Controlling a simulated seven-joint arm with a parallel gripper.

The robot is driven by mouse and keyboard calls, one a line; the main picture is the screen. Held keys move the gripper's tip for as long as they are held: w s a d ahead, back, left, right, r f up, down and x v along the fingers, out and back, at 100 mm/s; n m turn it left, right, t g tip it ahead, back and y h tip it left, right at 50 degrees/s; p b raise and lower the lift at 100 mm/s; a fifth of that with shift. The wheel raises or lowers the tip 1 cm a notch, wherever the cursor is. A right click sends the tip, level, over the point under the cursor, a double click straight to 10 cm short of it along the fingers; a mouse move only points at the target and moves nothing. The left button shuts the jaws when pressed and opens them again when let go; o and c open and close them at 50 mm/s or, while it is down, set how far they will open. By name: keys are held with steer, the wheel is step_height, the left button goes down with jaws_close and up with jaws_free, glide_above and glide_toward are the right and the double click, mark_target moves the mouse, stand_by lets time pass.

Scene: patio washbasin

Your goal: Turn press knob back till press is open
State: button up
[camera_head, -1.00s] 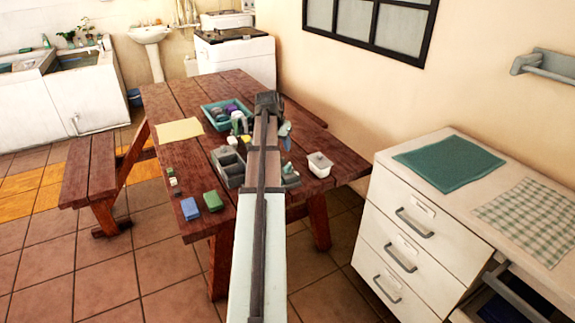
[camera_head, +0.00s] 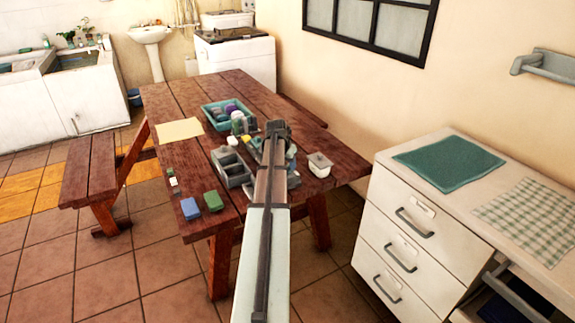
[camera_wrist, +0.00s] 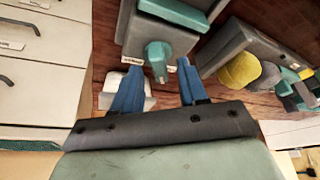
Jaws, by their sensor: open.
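The press is a grey block (camera_wrist: 150,32) with a teal knob (camera_wrist: 158,52) at the top middle of the wrist view. In the head view my arm covers most of the press, and I cannot make out the knob there. My gripper (camera_wrist: 158,67) is open. Its two blue fingers stand apart, one on the left and one on the right of the knob in the picture. I see no finger closed on the knob, and contact is not clear. How far the knob is turned cannot be told.
A grey divided bin (camera_head: 236,168) and a teal basket (camera_head: 217,109) stand left of my arm on the wooden table (camera_head: 180,95). A white tub (camera_head: 320,160) stands to the right. Blue (camera_head: 190,208) and green (camera_head: 213,200) blocks lie near the front edge.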

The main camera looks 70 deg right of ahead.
steer(key=shift+d+f, duration=0.2)
steer(key=shift+f, duration=0.25)
steer(key=shift+c, duration=0.4)
jaws_close()
